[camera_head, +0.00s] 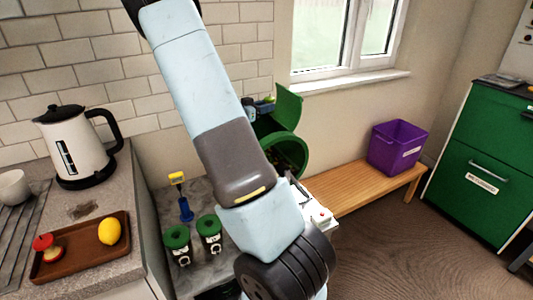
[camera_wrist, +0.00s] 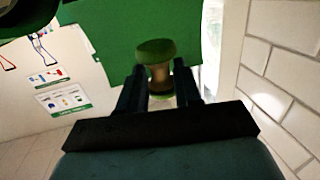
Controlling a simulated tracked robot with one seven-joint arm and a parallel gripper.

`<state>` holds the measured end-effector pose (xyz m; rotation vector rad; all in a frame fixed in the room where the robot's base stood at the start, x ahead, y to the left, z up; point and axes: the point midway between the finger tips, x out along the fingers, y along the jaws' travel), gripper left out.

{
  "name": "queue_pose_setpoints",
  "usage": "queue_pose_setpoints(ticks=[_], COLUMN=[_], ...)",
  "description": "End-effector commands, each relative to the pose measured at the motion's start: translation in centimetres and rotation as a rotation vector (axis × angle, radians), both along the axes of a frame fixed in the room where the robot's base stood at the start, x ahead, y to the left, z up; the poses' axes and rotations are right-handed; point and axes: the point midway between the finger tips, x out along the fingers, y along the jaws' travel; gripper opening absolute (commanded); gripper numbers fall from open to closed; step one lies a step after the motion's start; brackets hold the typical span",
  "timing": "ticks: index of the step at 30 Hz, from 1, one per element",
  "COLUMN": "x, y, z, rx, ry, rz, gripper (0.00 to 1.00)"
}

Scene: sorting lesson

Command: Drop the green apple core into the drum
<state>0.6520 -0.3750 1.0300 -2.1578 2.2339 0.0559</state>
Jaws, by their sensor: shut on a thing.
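In the wrist view my gripper (camera_wrist: 160,88) is shut on the green apple core (camera_wrist: 154,50), which stands up between the two dark fingers. My arm covers the drum's left side. I cannot clearly make out my gripper or the core in the head view. A green surface (camera_wrist: 110,28) lies behind the core in the wrist view; I cannot tell what it is.
A purple crate (camera_head: 397,148) stands on a wooden bench (camera_head: 345,191) to the right. A brown tray (camera_head: 85,262) with a lemon (camera_head: 109,232) and a red-topped item lies at the left, near a kettle (camera_head: 76,146). Two green-topped jars (camera_head: 177,238) stand near my arm.

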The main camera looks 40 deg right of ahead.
Motion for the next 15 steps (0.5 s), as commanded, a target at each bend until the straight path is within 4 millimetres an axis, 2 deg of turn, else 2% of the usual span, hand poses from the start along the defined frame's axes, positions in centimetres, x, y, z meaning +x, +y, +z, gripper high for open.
queue_pose_setpoints(ticks=[4, 13, 14, 15], x=[-0.02, -0.02, -0.02, -0.02], y=[0.00, 0.01, 0.01, 0.01], z=[-0.67, -0.81, -0.81, -0.81], rx=[0.000, 0.000, 0.000, 0.000], ry=[0.000, -0.001, -0.001, -0.001], rz=[0.000, 0.000, 0.000, 0.000], gripper=[0.04, 0.04, 0.35, 0.38])
